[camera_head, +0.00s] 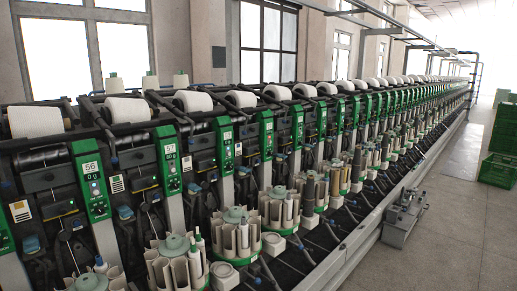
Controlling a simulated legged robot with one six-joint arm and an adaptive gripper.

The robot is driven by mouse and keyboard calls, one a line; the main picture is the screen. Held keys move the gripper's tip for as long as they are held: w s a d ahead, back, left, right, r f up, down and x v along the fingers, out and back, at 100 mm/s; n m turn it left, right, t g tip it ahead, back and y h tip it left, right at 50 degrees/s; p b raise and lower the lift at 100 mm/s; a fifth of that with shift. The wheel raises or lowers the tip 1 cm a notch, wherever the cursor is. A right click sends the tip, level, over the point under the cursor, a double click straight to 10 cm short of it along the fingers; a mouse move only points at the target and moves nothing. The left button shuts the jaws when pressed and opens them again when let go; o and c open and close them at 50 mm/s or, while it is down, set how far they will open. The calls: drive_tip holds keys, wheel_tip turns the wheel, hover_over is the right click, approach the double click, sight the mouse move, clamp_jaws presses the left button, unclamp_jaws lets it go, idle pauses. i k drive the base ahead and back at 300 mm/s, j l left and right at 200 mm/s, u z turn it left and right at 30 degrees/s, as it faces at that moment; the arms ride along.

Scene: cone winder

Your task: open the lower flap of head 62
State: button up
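A long row of winding heads recedes from the left foreground to the far right. Each head has a green panel with a number plate. The nearest readable plate is 56 on a green panel (93,190), and the following one looks like 57 on another green panel (170,160). Plates further along are too small to read surely, so I cannot tell which one is head 62. Its lower flap cannot be made out. My gripper is not in view.
Round bobbin magazines (236,233) stick out in front of the heads. White cones (125,108) lie along the top. A grey metal carriage (404,218) stands beside the machine's front rail. Green crates (497,170) are at the right. The grey floor (450,245) between is clear.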

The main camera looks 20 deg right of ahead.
sight(254, 150)
drive_tip(key=i+l, duration=0.25)
drive_tip(key=l, duration=0.2)
drive_tip(key=i+l+u, duration=0.15)
drive_tip(key=l, duration=0.25)
drive_tip(key=i+l, duration=0.35)
drive_tip(key=l, duration=0.15)
drive_tip(key=i+l+u, duration=0.1)
drive_tip(key=i+l, duration=0.15)
drive_tip(key=l, duration=0.2)
drive_tip(key=i+l+u, duration=0.1)
drive_tip(key=l, duration=0.35)
drive_tip(key=i+l, duration=0.3)
drive_tip(key=l, duration=0.2)
drive_tip(key=i+l+u, duration=0.1)
drive_tip(key=l, duration=0.4)
drive_tip(key=i+l, duration=0.3)
drive_tip(key=l, duration=0.25)
drive_tip(key=j+u, duration=0.05)
